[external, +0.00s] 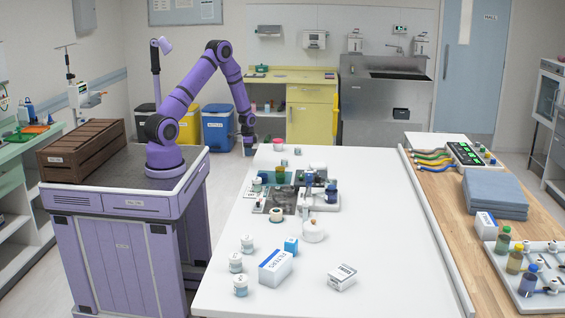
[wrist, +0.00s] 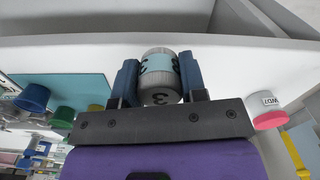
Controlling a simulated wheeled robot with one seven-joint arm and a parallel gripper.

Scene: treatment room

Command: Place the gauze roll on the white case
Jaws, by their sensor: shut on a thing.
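My gripper (wrist: 159,82) is shut on a small cylinder (wrist: 159,65) with a pale blue band and a grey end marked "3", a labelled jar by its look. In the external view my gripper (external: 248,143) hangs by the far left edge of the white table; the held cylinder is too small to make out there. A small white block (external: 318,168), possibly the white case, stands at the back of the table; I cannot tell for sure.
A pink-capped jar (external: 278,144) stands near my gripper and shows in the wrist view (wrist: 268,113). Several jars, a blue-labelled white box (external: 276,266) and another white box (external: 342,277) stand at the front. The right half of the table (external: 390,220) is clear.

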